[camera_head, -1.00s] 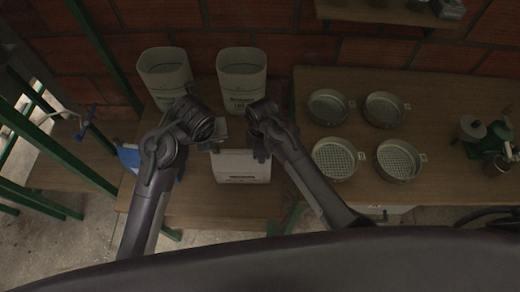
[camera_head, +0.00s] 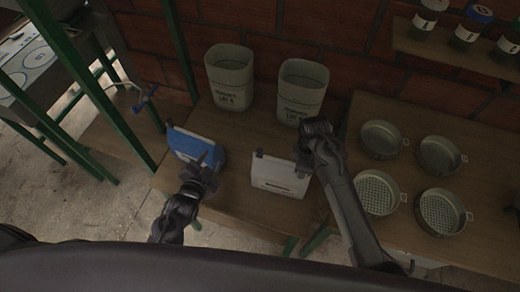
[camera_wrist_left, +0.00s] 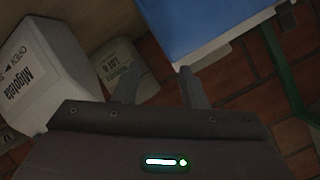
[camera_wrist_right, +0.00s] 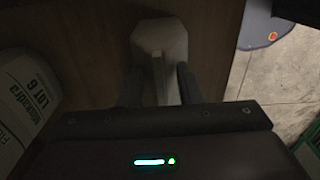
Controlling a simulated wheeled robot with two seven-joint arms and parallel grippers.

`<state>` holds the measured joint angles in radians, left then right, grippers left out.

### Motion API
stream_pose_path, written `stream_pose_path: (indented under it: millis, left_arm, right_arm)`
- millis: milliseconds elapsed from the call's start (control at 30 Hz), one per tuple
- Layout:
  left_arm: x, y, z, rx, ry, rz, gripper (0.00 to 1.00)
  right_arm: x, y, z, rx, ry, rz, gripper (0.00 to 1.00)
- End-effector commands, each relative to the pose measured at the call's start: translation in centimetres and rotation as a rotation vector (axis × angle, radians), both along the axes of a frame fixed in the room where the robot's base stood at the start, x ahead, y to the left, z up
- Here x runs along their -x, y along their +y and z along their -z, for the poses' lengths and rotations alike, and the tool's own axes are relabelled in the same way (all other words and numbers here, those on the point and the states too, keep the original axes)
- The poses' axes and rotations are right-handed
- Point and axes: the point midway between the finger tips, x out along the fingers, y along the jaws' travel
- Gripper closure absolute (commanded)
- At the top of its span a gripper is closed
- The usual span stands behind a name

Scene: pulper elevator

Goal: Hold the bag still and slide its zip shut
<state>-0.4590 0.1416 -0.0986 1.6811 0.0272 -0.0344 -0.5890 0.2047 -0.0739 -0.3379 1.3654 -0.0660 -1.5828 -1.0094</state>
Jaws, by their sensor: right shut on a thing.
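A white bag (camera_head: 280,176) with a dark printed line stands upright on the wooden bench, a small pale tab at its top left corner. A blue bag (camera_head: 195,146) with a white label stands to its left. My right gripper (camera_head: 303,168) is shut on the right end of the white bag, which shows between the fingers in the right wrist view (camera_wrist_right: 162,60). My left gripper (camera_head: 208,164) is open and empty, just in front of the blue bag's right part. In the left wrist view the blue bag (camera_wrist_left: 195,25) is at upper right. Zip details are too small to tell.
Several round sieves (camera_head: 440,211) lie on the bench to the right. A green post (camera_head: 95,90) rises at the left. A shelf with jars (camera_head: 430,17) hangs at upper right.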

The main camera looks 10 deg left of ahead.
Motion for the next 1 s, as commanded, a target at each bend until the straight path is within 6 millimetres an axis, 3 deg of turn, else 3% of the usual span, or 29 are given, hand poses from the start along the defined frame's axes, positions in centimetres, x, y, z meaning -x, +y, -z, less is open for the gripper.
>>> stream_pose_path:
  millis: [100,200,333,500,667,1000]
  left_arm:
    - [2.0,-4.3,-0.3,0.256,-0.094,0.048,0.62]
    - [3.7,-7.1,-1.1,0.454,-0.15,0.085,0.62]
    - [5.4,-9.4,-2.0,0.639,-0.19,0.117,0.62]
    - [6.0,-10.5,-2.6,0.744,-0.21,0.136,0.62]
    - [4.3,-11.3,-2.8,0.753,-0.216,0.138,0.62]
    - [-2.0,-13.7,-2.8,0.751,-0.213,0.138,0.62]
  right_arm:
    - [0.0,0.0,0.0,0.0,-0.001,0.0,1.0]
    - [0.0,0.0,0.0,0.0,-0.001,0.001,1.0]
    - [0.0,0.0,0.0,0.0,-0.001,0.001,1.0]
    - [0.0,0.0,0.0,0.0,0.0,0.001,1.0]
    - [0.0,0.0,0.0,0.0,0.0,0.0,1.0]
    - [0.0,0.0,0.0,0.0,-0.001,0.0,1.0]
